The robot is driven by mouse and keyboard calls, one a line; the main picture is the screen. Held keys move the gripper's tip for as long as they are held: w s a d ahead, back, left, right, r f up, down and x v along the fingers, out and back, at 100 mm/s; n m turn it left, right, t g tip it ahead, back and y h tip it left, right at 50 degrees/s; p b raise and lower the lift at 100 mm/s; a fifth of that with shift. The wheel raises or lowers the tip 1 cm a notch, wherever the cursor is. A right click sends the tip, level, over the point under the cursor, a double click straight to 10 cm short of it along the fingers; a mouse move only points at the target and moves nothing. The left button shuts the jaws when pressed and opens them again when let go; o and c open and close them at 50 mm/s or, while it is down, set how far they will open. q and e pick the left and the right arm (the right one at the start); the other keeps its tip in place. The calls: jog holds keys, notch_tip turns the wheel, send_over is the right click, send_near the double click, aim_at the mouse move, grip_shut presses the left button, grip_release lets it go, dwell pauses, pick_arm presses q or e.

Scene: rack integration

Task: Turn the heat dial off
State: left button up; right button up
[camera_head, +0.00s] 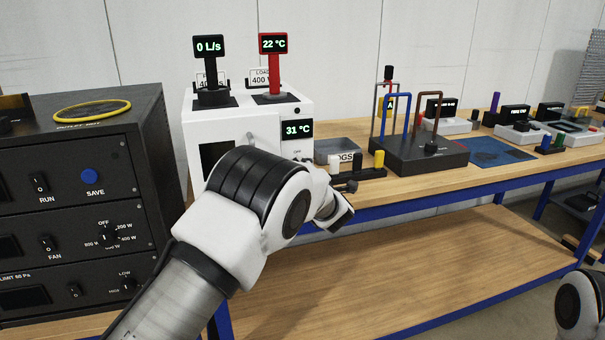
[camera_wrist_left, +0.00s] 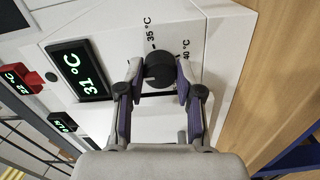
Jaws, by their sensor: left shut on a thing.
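The heat dial (camera_wrist_left: 158,68) is a black round knob on the front of the white heater box (camera_head: 222,124). In the left wrist view, marks reading 35 °C and 40 °C show beside it. My left gripper (camera_wrist_left: 158,82) is shut on the dial, one finger on each side. In the head view my left arm hides the dial, and an OFF label shows just above the arm. The box's display (camera_head: 298,130) reads 31 °C. I cannot tell which mark the dial points to. My right gripper is out of view.
A black rack with switches and dials (camera_head: 80,200) stands left of the box. A red 22 °C display (camera_head: 273,44) and a black 0 L/s display (camera_head: 208,46) rise from the box top. Right of it, a dark stand with coloured hoops (camera_head: 418,152) sits on the wooden bench.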

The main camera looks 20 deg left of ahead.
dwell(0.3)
pick_arm(q)
jog(key=o, duration=1.2)
jog(key=shift+c, duration=0.2)
